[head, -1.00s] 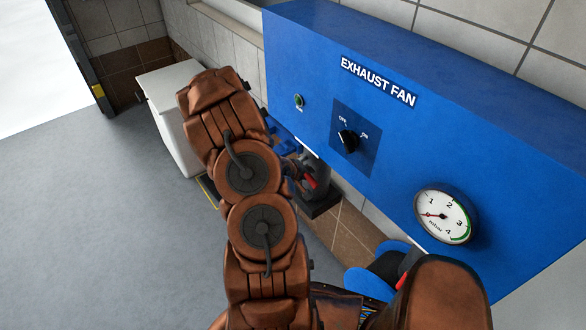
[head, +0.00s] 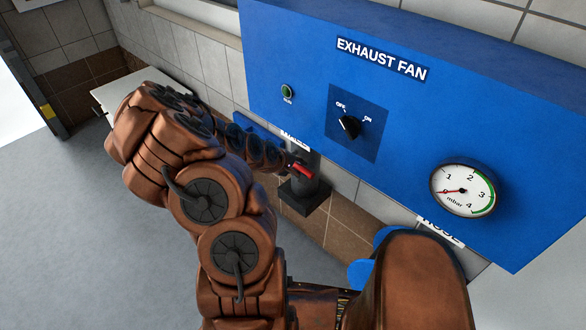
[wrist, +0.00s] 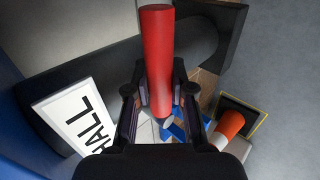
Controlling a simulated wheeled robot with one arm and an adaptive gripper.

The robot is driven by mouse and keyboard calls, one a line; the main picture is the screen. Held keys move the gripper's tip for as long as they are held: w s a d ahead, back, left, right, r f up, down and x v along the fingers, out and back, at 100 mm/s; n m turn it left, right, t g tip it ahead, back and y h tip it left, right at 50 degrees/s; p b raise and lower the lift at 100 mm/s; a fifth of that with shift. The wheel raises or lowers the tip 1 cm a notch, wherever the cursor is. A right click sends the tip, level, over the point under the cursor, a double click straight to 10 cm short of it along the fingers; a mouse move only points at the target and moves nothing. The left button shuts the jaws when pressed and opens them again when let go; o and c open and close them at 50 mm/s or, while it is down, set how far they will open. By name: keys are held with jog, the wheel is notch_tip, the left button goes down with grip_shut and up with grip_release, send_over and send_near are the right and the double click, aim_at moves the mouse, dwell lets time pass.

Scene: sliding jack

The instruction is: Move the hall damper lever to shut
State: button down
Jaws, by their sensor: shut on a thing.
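The hall damper lever is a red round handle (wrist: 158,60). In the wrist view it stands between my gripper's two fingers (wrist: 160,100), which are closed on it. A white sign reading HALL (wrist: 72,112) is beside it at left, and a dark duct (wrist: 100,78) runs behind. In the head view the red lever (head: 301,171) shows at the tip of my gripper (head: 287,165), in front of the dark duct (head: 305,188). My arm hides part of the lever and most of the sign there.
The blue EXHAUST FAN housing (head: 290,45) overhangs the duct. It carries a knob (head: 349,126) marked OFF and ON and a gauge (head: 463,189) reading near 0. A white cabinet (head: 110,95) stands behind my arm. Grey floor (head: 70,230) at left is clear.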

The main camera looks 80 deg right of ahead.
jog(key=shift+d+r, duration=0.1)
jog(key=shift+r, duration=0.05)
jog(key=c, duration=1.4)
grip_release()
jog(key=shift+c, duration=0.2)
jog(key=o, duration=0.5)
jog(key=shift+c, duration=0.2)
jog(key=v, duration=1.2)
